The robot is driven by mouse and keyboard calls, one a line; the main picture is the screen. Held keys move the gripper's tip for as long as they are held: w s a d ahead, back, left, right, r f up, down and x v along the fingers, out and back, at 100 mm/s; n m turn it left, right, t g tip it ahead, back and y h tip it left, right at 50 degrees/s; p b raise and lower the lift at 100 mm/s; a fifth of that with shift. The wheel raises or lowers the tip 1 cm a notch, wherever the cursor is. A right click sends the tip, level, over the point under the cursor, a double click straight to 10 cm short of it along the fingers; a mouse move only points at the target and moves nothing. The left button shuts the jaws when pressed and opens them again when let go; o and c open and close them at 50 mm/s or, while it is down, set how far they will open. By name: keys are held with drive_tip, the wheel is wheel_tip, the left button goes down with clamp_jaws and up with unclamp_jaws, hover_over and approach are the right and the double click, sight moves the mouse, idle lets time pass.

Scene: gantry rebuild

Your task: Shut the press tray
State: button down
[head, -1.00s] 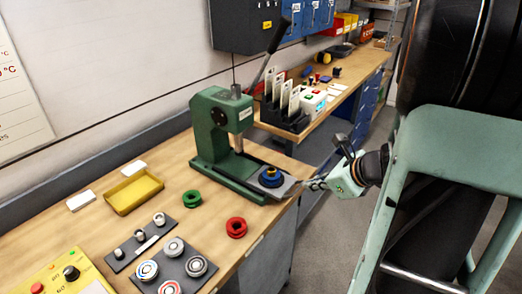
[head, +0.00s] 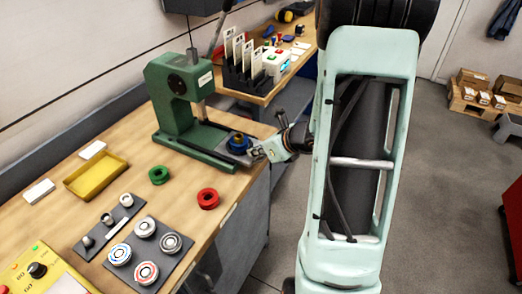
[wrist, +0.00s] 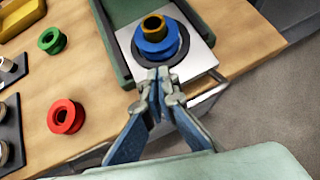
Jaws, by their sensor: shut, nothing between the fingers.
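The green press (head: 172,100) stands at the bench's front right corner. Its flat grey press tray (wrist: 199,54) sticks out from the press base toward the bench edge. A blue round part with a brass-coloured top (head: 238,141) sits on the tray in a dark ring; it also shows in the wrist view (wrist: 157,46). My gripper (head: 254,155) is shut and empty at the tray's outer end. In the wrist view its fingertips (wrist: 158,76) overlap the tray's front edge, just short of the blue part. I cannot tell whether they touch.
A green ring (head: 159,175) and a red ring (head: 208,199) lie on the bench left of the tray. A yellow bin (head: 96,177) and dark plates with metal parts stand farther left. Open floor lies right of the bench.

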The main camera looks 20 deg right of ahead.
drive_tip(key=shift+w+f, duration=0.15)
drive_tip(key=shift+f, duration=0.05)
drive_tip(key=shift+w+a, duration=0.25)
drive_tip(key=w+a, duration=0.2)
drive_tip(key=w, duration=0.1)
drive_tip(key=w+a+b, duration=0.1)
drive_tip(key=w+a, duration=0.2)
drive_tip(key=w, duration=0.1)
drive_tip(key=w+a+b, duration=0.1)
drive_tip(key=w+a, duration=0.2)
drive_tip(key=shift+w+a, duration=0.25)
drive_tip(key=shift+w, duration=0.15)
drive_tip(key=shift+d+r, duration=0.1)
drive_tip(key=shift+r, duration=0.05)
